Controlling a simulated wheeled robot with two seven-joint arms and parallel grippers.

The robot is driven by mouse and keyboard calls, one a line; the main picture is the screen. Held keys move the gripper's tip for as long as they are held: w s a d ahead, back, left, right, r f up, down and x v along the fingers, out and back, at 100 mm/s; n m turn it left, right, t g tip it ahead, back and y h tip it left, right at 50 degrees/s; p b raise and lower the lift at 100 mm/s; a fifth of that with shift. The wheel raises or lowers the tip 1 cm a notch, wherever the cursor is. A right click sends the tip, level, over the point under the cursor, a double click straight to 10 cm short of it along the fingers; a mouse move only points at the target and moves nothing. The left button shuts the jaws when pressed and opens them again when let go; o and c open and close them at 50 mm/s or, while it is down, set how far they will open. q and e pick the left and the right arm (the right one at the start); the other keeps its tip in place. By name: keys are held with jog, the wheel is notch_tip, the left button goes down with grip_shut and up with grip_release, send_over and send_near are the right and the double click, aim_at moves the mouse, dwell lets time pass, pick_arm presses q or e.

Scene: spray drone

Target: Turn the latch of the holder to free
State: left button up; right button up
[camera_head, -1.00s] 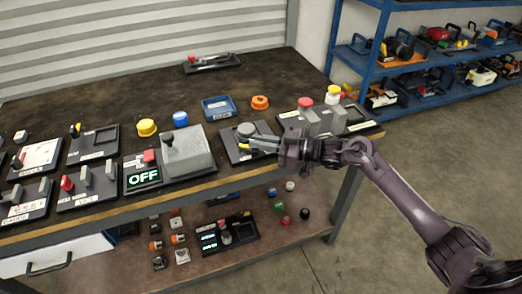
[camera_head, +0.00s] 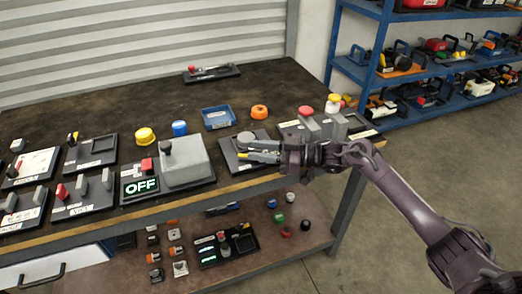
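A dark plate (camera_head: 229,157) with a grey round knob (camera_head: 245,138) lies near the front edge of the workbench. It seems to be the holder, but its label is too small to read. My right gripper (camera_head: 250,151) reaches in from the right, low over this plate and just in front of the knob. A small yellow piece shows by the fingertips, and I cannot tell whether it is the latch. The fingers cover part of the plate. Whether they are apart or closed on something is not clear. My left gripper is not in view.
A blue tray (camera_head: 217,117) lies behind. The bench's back half (camera_head: 110,105) is mostly clear.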

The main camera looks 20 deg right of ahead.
aim_at(261, 150)
jog(key=shift+r, duration=0.1)
